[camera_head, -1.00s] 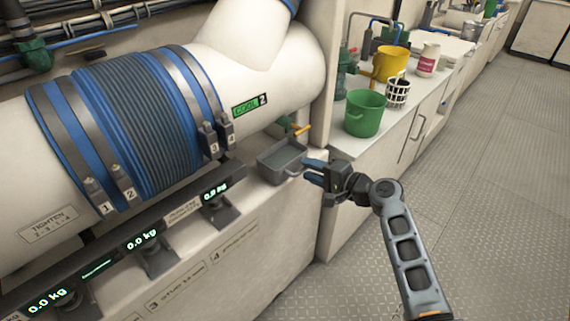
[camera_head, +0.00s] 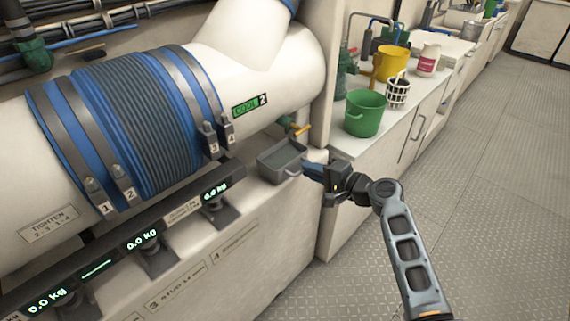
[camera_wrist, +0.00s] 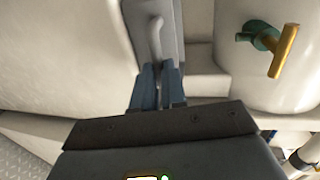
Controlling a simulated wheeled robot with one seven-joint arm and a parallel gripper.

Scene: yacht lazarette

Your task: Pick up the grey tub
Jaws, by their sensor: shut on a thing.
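The grey tub (camera_head: 268,166) sits upright on the ledge beneath the right end of the big white pipe. It has a small pale handle (camera_head: 293,173) on its right side. My gripper (camera_head: 307,169) reaches in from the right, and its blue fingers are closed together at the handle. In the wrist view, the blue fingers (camera_wrist: 160,88) are shut on the lower end of the handle (camera_wrist: 155,38), with the tub's grey wall (camera_wrist: 172,25) behind it. The exact grip between the fingertips is partly hidden.
A teal valve with a yellow handle (camera_head: 301,129) is close behind the tub. The white pipe (camera_head: 285,70) overhangs it. A green bucket (camera_head: 364,113), yellow bucket (camera_head: 391,65) and white basket (camera_head: 397,92) stand on the counter. The floor at right is clear.

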